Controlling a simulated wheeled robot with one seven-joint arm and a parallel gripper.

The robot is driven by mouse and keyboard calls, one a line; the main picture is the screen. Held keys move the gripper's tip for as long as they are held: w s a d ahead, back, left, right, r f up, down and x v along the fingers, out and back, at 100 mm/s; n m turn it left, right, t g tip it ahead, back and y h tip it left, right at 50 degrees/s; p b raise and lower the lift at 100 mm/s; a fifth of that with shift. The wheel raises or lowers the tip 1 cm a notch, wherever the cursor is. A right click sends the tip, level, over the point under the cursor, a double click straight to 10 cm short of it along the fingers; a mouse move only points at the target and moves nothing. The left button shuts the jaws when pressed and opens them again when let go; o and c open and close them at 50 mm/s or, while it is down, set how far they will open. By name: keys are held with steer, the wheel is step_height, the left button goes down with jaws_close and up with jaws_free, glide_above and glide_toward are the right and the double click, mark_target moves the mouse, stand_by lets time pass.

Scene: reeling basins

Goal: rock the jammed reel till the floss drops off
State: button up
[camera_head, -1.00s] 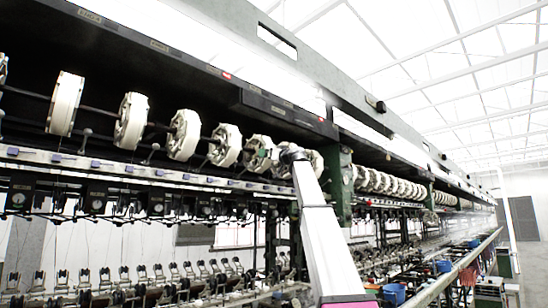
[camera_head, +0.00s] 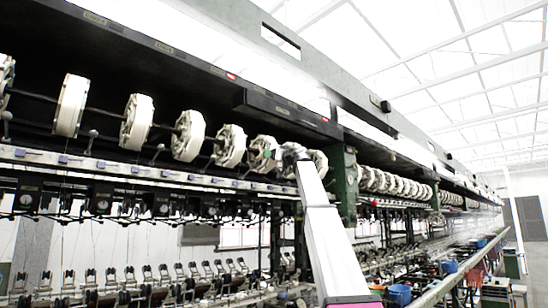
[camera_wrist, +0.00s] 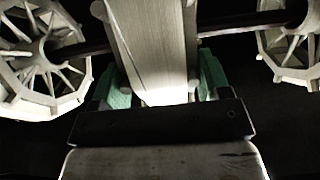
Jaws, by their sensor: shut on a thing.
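In the wrist view the reel (camera_wrist: 150,40) is a pale, broad band seen edge-on, with fine lines along it. My gripper (camera_wrist: 163,82) has green fingers, one on each side of this reel, and is shut on its near rim. In the head view the held reel (camera_head: 261,153) is in the upper row, at the end of my raised arm, which partly hides this part of the row. I cannot make out separate floss on the reel.
A dark shaft (camera_wrist: 240,24) runs through the reels. A spoked neighbour reel (camera_wrist: 40,70) stands close on the left and another (camera_wrist: 290,45) on the right. In the head view a green post (camera_head: 344,185) stands just right of my arm.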

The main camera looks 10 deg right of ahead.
steer(key=shift+r, duration=0.45)
stand_by(0.5)
steer(key=shift+w+a+f+t+y, duration=0.1)
steer(key=shift+f+t+y, duration=0.25)
steer(key=shift+f+t, duration=0.15)
steer(key=shift+w+a+f+t+y, duration=0.1)
steer(key=shift+f+t+y, duration=0.25)
steer(key=shift+t, duration=0.15)
steer(key=shift+s+d+r+g+h, duration=0.1)
steer(key=shift+r+g+h, duration=0.2)
steer(key=shift+r+g, duration=0.15)
steer(key=shift+s+d+r+g+h, duration=0.1)
steer(key=shift+r+g+h, duration=0.2)
steer(key=shift+r+g, duration=0.15)
steer(key=shift+s+d+r+g+h, duration=0.1)
steer(key=shift+r+g+h, duration=0.6)
steer(key=shift+r+g, duration=0.25)
steer(key=shift+f, duration=0.15)
steer(key=shift+f, duration=0.1)
